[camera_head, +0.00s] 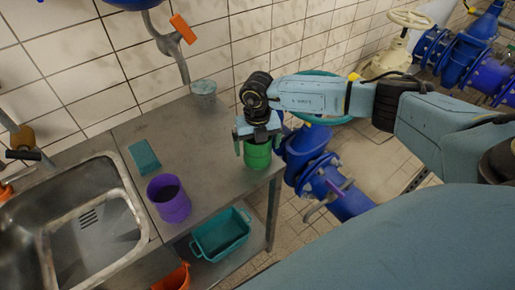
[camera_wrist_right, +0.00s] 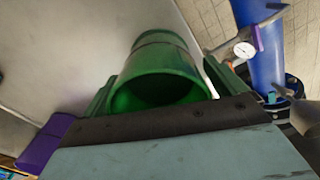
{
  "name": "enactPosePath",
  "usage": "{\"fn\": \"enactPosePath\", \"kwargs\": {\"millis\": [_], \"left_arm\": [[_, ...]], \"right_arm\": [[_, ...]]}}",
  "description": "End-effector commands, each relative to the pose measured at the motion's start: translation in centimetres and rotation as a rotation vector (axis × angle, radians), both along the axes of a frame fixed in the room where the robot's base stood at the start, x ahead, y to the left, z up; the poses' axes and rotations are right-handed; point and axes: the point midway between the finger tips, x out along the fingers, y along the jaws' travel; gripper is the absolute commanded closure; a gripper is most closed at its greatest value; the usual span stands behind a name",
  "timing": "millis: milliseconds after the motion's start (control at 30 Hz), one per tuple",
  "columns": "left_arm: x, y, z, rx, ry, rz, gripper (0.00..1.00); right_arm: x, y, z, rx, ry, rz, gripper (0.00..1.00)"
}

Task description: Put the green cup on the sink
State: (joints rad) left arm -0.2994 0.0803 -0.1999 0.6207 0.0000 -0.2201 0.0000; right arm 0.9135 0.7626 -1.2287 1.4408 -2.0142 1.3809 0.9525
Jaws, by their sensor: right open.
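The green cup (camera_head: 257,153) stands near the right edge of the metal counter. My right gripper (camera_head: 258,143) is over it, with one finger on each side of the cup. In the right wrist view the green cup (camera_wrist_right: 160,72) shows its open mouth between the two fingers of the right gripper (camera_wrist_right: 158,92). The jaws are open, and I cannot tell whether either finger touches the cup. The sink (camera_head: 128,182) is a metal basin at the left of the head view, joined to the counter. My left gripper is not in view.
A purple cup (camera_head: 169,199) and a teal flat block (camera_head: 144,156) stand between sink and green cup. A grey-green cup (camera_head: 204,94) is at the back by the tiled wall. A teal crate (camera_head: 222,234) sits below the counter. Blue pipes (camera_head: 309,158) stand to the right.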

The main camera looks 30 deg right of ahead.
Motion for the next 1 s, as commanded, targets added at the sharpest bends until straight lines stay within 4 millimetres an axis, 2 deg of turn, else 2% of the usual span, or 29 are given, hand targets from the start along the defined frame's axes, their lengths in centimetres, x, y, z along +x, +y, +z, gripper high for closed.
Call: {"fn": "enactPosePath", "kwargs": {"millis": [167,500,600,833,1000], "left_arm": [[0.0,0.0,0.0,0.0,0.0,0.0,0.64],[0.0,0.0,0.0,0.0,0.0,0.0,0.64],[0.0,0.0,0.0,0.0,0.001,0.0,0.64],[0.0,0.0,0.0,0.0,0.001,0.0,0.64],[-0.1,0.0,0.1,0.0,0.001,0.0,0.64]], "right_arm": [[0.0,0.0,0.0,0.0,0.0,0.0,0.04],[0.0,0.0,0.0,0.0,0.001,0.0,0.47],[0.0,0.0,0.0,0.0,0.0,0.0,0.57],[0.0,0.0,0.5,0.0,-0.001,0.0,0.57],[0.1,0.0,3.2,0.001,-0.003,0.001,0.57]]}}
